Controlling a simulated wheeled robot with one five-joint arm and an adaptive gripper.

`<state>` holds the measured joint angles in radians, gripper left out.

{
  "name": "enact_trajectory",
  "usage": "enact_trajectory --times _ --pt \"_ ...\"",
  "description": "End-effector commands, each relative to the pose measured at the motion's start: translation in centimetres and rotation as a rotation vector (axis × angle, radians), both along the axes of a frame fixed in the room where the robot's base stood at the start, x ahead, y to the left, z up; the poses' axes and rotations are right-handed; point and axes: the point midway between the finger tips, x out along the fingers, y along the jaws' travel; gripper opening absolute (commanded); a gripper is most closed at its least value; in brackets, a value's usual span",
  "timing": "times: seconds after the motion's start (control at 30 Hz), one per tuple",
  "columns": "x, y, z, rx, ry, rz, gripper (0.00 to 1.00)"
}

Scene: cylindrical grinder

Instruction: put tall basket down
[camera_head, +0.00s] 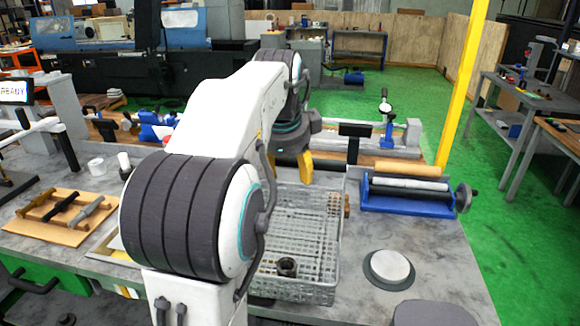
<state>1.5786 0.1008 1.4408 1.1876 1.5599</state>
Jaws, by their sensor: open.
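A grey wire-mesh basket (308,292) stands on the grey table, right of my arm's large joint. A dark ring-shaped part (287,267) lies inside it near the front. My gripper (292,168), with yellow fingers, is open above the back part of the basket. One yellow finger shows clearly; the other is mostly hidden by my arm. My arm covers the basket's left side. I cannot tell whether the fingers touch the basket.
A blue fixture with rollers (408,200) stands right of the basket. A round grey disc (389,268) lies at the front right. A wooden board with tools (52,215) lies at the left. Bare table shows between basket and disc. A yellow post (462,85) rises behind.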

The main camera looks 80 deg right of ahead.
Motion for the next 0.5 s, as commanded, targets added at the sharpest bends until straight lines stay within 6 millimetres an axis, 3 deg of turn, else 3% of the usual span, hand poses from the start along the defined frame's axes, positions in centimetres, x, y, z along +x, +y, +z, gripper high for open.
enact_trajectory --times 0.17,0.5 --pt "0.0 0.4 1.2 -0.004 0.000 0.000 0.57" --pt "0.0 2.6 6.4 -0.007 0.000 0.000 0.57"
